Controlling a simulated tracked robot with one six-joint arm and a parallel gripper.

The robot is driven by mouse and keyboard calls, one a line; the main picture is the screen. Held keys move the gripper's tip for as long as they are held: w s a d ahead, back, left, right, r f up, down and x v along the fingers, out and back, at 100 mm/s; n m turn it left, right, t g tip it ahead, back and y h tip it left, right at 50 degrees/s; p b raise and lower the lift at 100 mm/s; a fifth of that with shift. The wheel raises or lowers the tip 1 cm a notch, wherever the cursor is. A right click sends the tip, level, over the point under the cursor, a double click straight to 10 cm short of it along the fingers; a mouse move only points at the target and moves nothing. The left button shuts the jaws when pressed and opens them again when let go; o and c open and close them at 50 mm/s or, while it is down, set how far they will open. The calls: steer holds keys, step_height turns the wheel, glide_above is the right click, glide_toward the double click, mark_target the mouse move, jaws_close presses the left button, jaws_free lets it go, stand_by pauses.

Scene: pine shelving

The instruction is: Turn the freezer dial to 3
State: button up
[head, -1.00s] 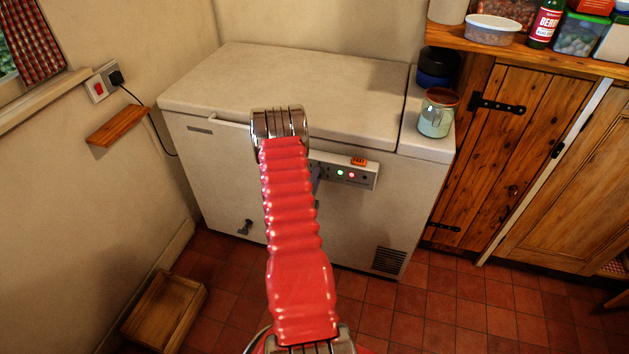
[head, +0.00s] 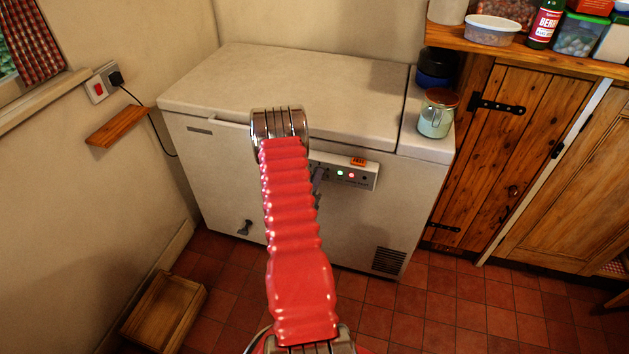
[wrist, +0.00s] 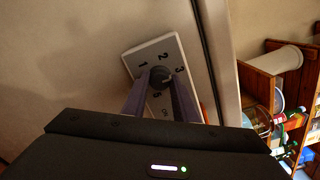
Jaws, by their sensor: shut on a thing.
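The white freezer (head: 270,110) stands against the wall with its lid closed. Its control panel (head: 366,179) is on the upper front, partly hidden behind my red arm. In the wrist view, the dark round dial (wrist: 160,73) sits on the white number plate (wrist: 136,57). Figures 1, 2, 3 and 5 can be read around it; others are hidden by my fingers. My gripper (wrist: 161,82) is shut on the dial, one grey finger on each side. I cannot make out where the dial's mark points. The head view shows only a sliver of my gripper beside the arm.
A green lamp and a red lamp glow on the panel, below an orange tag (head: 358,161). A wooden box (head: 165,310) lies on the floor at left. A wooden door (head: 490,160) is to the right.

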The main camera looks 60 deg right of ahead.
steer(key=shift+s+f, duration=0.25)
steer(key=o, duration=0.7)
steer(key=shift+c, duration=0.2)
steer(key=o, duration=0.4)
steer(key=shift+w+r, duration=0.15)
steer(key=s+a, duration=0.2)
steer(key=a, duration=1.1)
steer(key=shift+a, duration=0.3)
steer(key=shift+c, duration=0.2)
